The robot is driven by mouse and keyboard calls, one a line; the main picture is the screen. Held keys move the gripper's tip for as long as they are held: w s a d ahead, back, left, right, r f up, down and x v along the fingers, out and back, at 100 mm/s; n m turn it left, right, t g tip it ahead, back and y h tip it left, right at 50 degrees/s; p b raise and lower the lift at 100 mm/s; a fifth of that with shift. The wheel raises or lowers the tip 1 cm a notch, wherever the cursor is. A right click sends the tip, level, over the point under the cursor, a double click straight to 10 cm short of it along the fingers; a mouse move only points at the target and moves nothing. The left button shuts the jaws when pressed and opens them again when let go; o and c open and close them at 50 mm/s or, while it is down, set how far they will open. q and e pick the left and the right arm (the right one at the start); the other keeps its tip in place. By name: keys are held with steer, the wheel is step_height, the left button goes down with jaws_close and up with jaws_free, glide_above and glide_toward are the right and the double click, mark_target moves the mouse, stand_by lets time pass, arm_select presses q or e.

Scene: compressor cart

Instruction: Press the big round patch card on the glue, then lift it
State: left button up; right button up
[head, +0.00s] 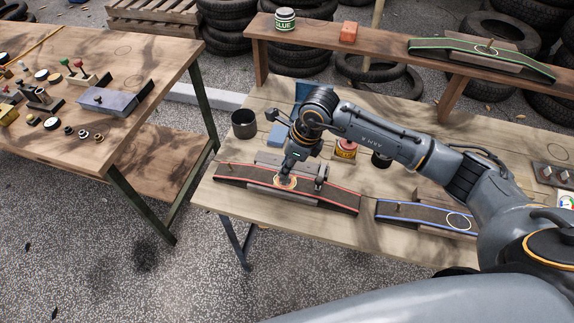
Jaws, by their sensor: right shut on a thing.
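My right gripper (288,172) points down at the middle of the red-edged strip (334,199), its fingers shut. A round pale-orange disc, which looks like the big round patch card (286,183), is at its fingertips, on or just above the strip. The gripper partly covers the disc, and I cannot tell whether it touches the strip. Any glue under it is hidden. A glue tin (285,20) stands on the raised shelf. My left gripper is not in view.
A blue-edged strip (425,213) with a pale ring lies to the right; a green-edged strip (470,47) is on the shelf (310,32). A dark cup (244,124) and a red tin (346,149) stand behind. The left table (95,130) holds several small parts.

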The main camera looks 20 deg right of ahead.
steer(key=shift+r+p, duration=1)
steer(key=shift+r, duration=1.05)
